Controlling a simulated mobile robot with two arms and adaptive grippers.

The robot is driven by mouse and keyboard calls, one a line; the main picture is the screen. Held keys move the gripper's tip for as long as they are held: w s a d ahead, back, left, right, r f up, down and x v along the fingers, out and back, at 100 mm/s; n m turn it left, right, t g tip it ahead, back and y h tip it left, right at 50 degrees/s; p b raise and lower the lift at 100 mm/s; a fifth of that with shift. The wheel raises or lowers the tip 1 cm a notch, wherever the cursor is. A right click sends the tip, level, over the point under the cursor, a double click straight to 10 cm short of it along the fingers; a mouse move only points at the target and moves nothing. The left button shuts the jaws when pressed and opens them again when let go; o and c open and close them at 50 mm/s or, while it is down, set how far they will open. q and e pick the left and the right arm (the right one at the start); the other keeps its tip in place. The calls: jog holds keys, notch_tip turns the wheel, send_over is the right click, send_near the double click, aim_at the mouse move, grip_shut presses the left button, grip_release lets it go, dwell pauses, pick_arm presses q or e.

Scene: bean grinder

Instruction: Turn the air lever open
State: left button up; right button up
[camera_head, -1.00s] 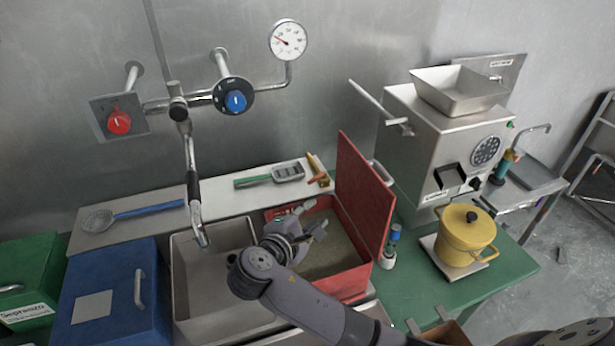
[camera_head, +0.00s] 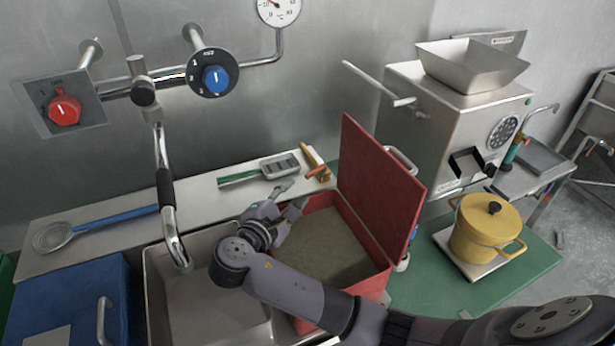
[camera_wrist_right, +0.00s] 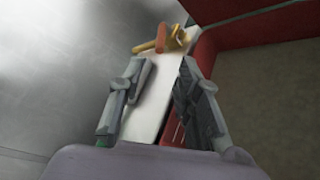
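A small yellow fitting with an orange handle (camera_head: 317,172), which looks like the air lever, is on the pale ledge behind the open red box. In the right wrist view the yellow fitting (camera_wrist_right: 152,46) lies ahead, beyond my fingertips, with its orange handle across it. I cannot tell whether the lever stands open or shut. My right gripper (camera_head: 292,194) is over the back left edge of the red box, short of the fitting. In the right wrist view its two fingers (camera_wrist_right: 163,72) are apart with nothing between them. My left gripper is not in view.
The red box (camera_head: 375,275) has its lid (camera_head: 380,185) raised on the right. A green-handled brush (camera_head: 262,170) and a blue-handled strainer (camera_head: 105,224) lie on the ledge (camera_head: 205,193). A faucet (camera_head: 165,185) hangs over the steel sink (camera_head: 205,300). The grinder (camera_head: 440,125) stands right.

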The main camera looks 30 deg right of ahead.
aim_at(309, 178)
jog(key=p+x, duration=0.1)
jog(key=x, duration=0.8)
jog(key=shift+d+p, duration=0.15)
jog(key=shift+p, duration=0.15)
jog(key=shift+w+d+f, duration=0.1)
jog(key=shift+w+d, duration=0.15)
jog(key=shift+d, duration=0.15)
jog(key=shift+c, duration=0.5)
grip_shut()
